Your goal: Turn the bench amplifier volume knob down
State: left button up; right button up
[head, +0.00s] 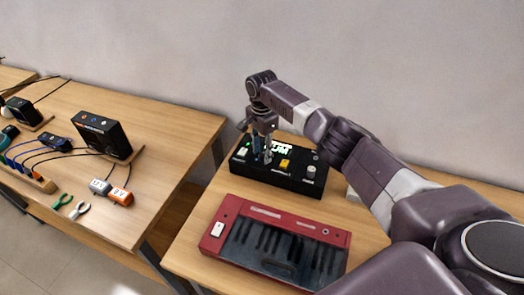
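A black box with controls on its top (283,182), which looks like the bench amplifier, sits on the right table behind the red keyboard. Its top carries a pale control (241,152) at the left, a yellow button (284,163) in the middle and a grey round knob (311,171) at the right. A small green light and bright lettering show near its back. My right gripper (262,158) points down at the left-middle of the box, between the pale control and the yellow button. Its fingers hide what lies beneath, and I cannot tell contact or opening. My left gripper is out of view.
A red keyboard (228,238) lies in front of the box. A gap separates this table from the left table (185,130), which holds a black device (103,136), orange and white blocks, pliers and cables. A wall stands behind. My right arm covers the table's right side.

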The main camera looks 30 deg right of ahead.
jog(key=c, duration=0.5)
grip_shut()
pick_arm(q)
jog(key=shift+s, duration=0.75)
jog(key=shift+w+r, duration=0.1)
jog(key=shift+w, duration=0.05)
pick_arm(e)
jog(key=shift+n, duration=0.3)
